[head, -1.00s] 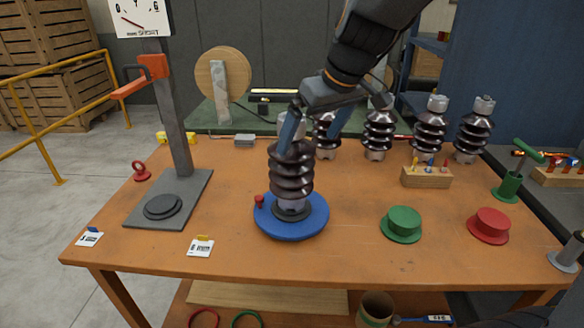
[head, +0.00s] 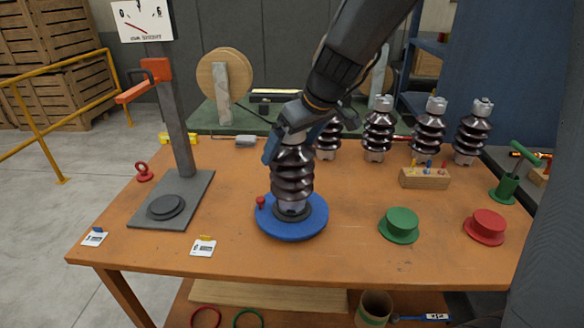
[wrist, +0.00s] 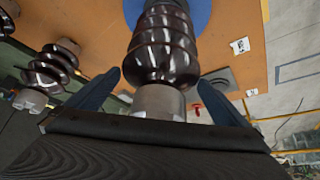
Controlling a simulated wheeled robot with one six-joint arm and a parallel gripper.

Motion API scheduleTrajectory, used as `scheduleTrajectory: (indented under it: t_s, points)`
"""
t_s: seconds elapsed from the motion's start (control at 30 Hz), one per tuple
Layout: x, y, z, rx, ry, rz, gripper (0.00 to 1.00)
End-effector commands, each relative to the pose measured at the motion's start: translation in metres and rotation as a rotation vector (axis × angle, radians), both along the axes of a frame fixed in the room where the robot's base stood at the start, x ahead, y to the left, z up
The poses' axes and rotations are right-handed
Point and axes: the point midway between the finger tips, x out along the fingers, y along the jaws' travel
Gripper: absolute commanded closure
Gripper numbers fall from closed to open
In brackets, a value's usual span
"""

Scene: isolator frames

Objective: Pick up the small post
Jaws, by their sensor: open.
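A dark brown ribbed post (head: 293,180) with grey metal ends stands upright on a round blue base (head: 311,226) at the middle of the table. My gripper (head: 288,148) is at its top in the head view, coming from above right. In the wrist view the post (wrist: 163,50) lies between the two blue-grey fingers of my gripper (wrist: 162,78), with its grey cap (wrist: 158,101) close to the palm. The fingers are open, with gaps on both sides of the cap. I cannot tell whether the palm touches it.
Several similar posts (head: 378,130) stand in a row behind, to the right. A green flanged piece (head: 399,224), a red one (head: 487,226) and a wooden block (head: 425,178) are at right. A grey gauge stand (head: 176,130) is at left. The front table strip is mostly clear.

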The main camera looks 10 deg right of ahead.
Motion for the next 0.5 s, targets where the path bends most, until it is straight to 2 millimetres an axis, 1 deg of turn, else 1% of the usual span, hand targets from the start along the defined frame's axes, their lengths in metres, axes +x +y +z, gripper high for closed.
scheduleTrajectory:
  t_s: [0.17,0.2,0.27,0.5]
  points:
    - [0.0002,0.0,0.0,0.001,-0.001,0.0,0.0]
    - [0.0003,-0.0001,0.0001,0.001,-0.001,0.0,0.03]
    - [0.0003,-0.0001,0.0001,0.0,-0.001,0.0,0.14]
    - [0.0002,-0.0001,0.0003,-0.001,-0.002,0.0,0.54]
